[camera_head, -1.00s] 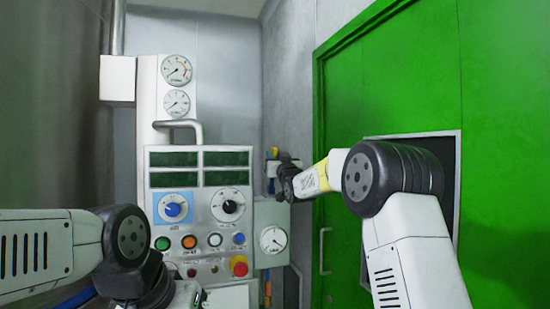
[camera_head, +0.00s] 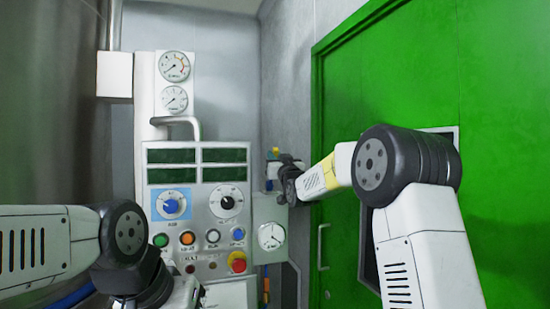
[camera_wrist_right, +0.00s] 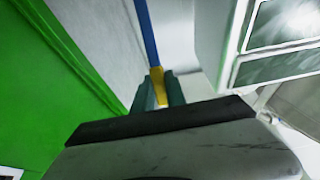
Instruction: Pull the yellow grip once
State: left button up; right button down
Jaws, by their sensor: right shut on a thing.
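The yellow grip (camera_wrist_right: 158,86) is at the lower end of a blue strip or cord (camera_wrist_right: 146,32) in the right wrist view. My right gripper (camera_wrist_right: 158,95) is shut on the yellow grip, with one finger on each side of it. In the head view, the right gripper (camera_head: 277,168) is small and dark beside the control panel, and a bit of yellow (camera_head: 274,152) shows at it. My left arm comes in at the lower left of the head view. Its gripper fingers cannot be made out.
A control panel (camera_head: 200,232) with dials, coloured buttons and a red stop knob (camera_head: 237,261) stands left of the right gripper. A gauge box (camera_head: 271,236) is just below that gripper. A green door (camera_head: 400,80) with a handle (camera_head: 323,247) fills the right side.

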jog(key=shift+s+d+f, duration=0.2)
jog(key=shift+s+f, duration=0.35)
jog(key=shift+s, duration=0.05)
jog(key=shift+s+d+f, duration=0.15)
jog(key=shift+s+f, duration=0.35)
jog(key=shift+s, duration=0.1)
jog(key=shift+s+d+f, duration=0.15)
jog(key=shift+s+f, duration=0.25)
jog(key=shift+f, duration=0.2)
jog(key=shift+s+d+f, duration=0.15)
jog(key=shift+s+f, duration=0.25)
jog(key=shift+f, duration=0.2)
